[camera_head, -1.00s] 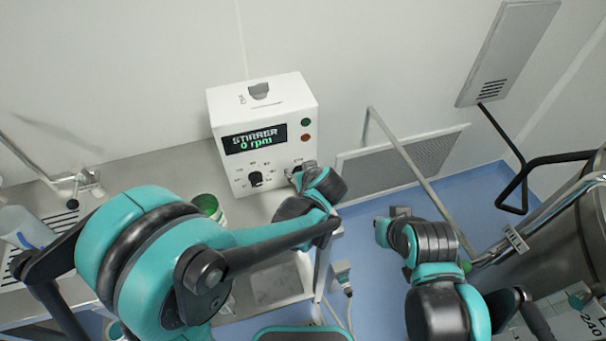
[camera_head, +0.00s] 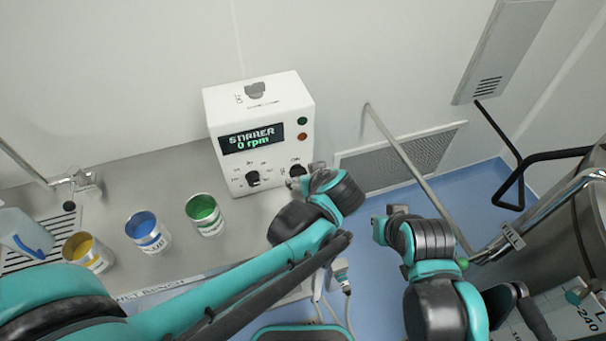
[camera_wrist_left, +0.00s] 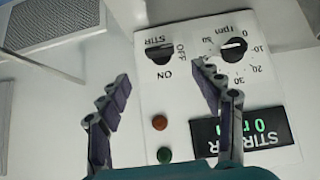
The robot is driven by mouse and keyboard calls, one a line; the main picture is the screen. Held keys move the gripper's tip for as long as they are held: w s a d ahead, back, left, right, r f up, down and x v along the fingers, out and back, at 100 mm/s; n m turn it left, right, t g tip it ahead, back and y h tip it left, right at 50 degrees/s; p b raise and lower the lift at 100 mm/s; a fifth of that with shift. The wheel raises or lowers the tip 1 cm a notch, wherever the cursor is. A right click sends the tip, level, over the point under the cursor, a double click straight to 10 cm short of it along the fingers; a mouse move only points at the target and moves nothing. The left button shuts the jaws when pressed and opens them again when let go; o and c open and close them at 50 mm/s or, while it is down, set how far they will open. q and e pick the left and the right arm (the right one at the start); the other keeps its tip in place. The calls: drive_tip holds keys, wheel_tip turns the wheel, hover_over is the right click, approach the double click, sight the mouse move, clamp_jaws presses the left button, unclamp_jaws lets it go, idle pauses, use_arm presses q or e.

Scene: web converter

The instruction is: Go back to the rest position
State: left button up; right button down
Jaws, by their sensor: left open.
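My left gripper (camera_head: 303,182) is at the lower right of the white stirrer box (camera_head: 293,95), in front of its right-hand knob. In the left wrist view my left gripper (camera_wrist_left: 165,95) is open, its two fingers apart with nothing between them. Beyond them the box face (camera_wrist_left: 180,85) shows the STIR switch (camera_wrist_left: 160,52), the rpm knob (camera_wrist_left: 233,48) and a display (camera_wrist_left: 240,133). The display reads 0 rpm. My right gripper (camera_head: 385,222) hangs over the blue floor to the right of the bench; its fingers are too small to judge.
Yellow (camera_head: 88,253), blue (camera_head: 148,232) and green (camera_head: 205,214) paint cans stand on the bench (camera_head: 120,190). A steel vessel (camera_head: 575,235) with pipes stands at the right.

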use_arm(q)
drive_tip(key=shift+v, duration=1.15)
drive_tip(key=s+a+f+m+h+b, duration=0.1)
drive_tip(key=s+a, duration=0.4)
drive_tip(key=a, duration=0.5)
drive_tip(key=s+a+f+m+g+h+b, duration=0.1)
drive_tip(key=s+a+f+m, duration=0.1)
drive_tip(key=s+a, duration=0.4)
drive_tip(key=a, duration=0.4)
drive_tip(key=shift+s+f+m+g+h, duration=0.15)
drive_tip(key=shift+m+g+h, duration=0.15)
